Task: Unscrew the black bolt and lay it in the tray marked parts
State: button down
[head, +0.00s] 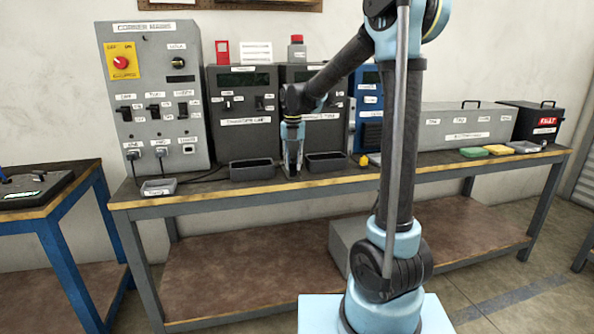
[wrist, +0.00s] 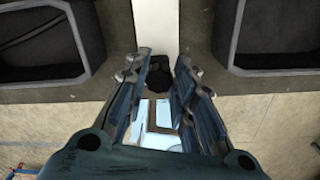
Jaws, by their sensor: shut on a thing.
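My gripper (head: 292,168) points down at the workbench, between two dark open trays. In the wrist view its fingers (wrist: 160,78) are closed on a small black piece (wrist: 159,72), which looks like the black bolt. In the wrist view, one dark tray (wrist: 88,75) lies to the left of the fingers and another (wrist: 236,68) to the right. I cannot read which tray is marked parts.
A grey control panel (head: 154,90) and dark cabinets (head: 240,105) stand along the back of the bench (head: 215,196). A yellow item (head: 363,161), coloured pads (head: 473,152) and a black box (head: 535,122) are to the right. A pale strip (wrist: 155,25) runs ahead of the fingers.

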jog(key=shift+n, duration=1.4)
jog(key=c, duration=1.3)
grip_release()
notch_tip(320, 180, up, 12)
jog(key=shift+w+f, duration=0.1)
jog(key=shift+c, duration=0.3)
